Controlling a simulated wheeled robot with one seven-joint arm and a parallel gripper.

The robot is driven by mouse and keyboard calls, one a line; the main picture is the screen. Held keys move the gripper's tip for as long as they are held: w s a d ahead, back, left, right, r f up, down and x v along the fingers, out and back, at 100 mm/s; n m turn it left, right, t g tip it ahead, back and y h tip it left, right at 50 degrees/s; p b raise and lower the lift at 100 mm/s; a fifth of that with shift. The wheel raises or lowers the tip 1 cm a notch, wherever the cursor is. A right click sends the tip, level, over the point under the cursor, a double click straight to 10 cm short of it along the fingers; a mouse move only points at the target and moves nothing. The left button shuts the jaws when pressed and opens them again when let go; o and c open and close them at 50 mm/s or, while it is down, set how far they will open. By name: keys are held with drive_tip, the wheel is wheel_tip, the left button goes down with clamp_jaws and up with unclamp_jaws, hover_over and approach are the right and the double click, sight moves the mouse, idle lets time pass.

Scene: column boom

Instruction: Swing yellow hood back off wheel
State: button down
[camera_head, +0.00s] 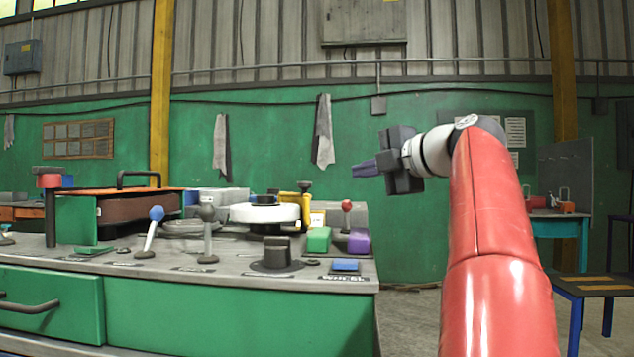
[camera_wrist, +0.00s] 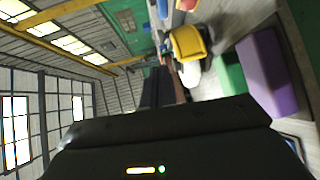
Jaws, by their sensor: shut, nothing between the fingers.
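The yellow hood (camera_head: 298,202) stands at the right side of the white round wheel (camera_head: 264,213) on the workbench, with a dark knob above it. I cannot tell exactly how far the hood covers the wheel. In the wrist view the yellow hood (camera_wrist: 188,42) shows at upper centre, with a white part of the wheel (camera_wrist: 190,75) below it. My gripper (camera_head: 360,169) is shut and empty. It is in the air, to the right of the hood and higher in the picture, pointing left and apart from it. The dark gripper body fills the bottom of the wrist view.
Green (camera_head: 318,239) and purple (camera_head: 359,241) blocks and a red-knobbed lever (camera_head: 346,206) stand at the bench's right end. A blue-knobbed lever (camera_head: 156,214) and a grey-knobbed lever (camera_head: 207,212) stand further left.

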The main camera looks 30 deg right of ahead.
sight(309, 183)
drive_tip(key=p+x, duration=0.2)
drive_tip(key=x, duration=1.1)
drive_tip(key=shift+w+p, duration=0.35)
drive_tip(key=shift+p, duration=0.05)
drive_tip(key=shift+w+f, duration=0.1)
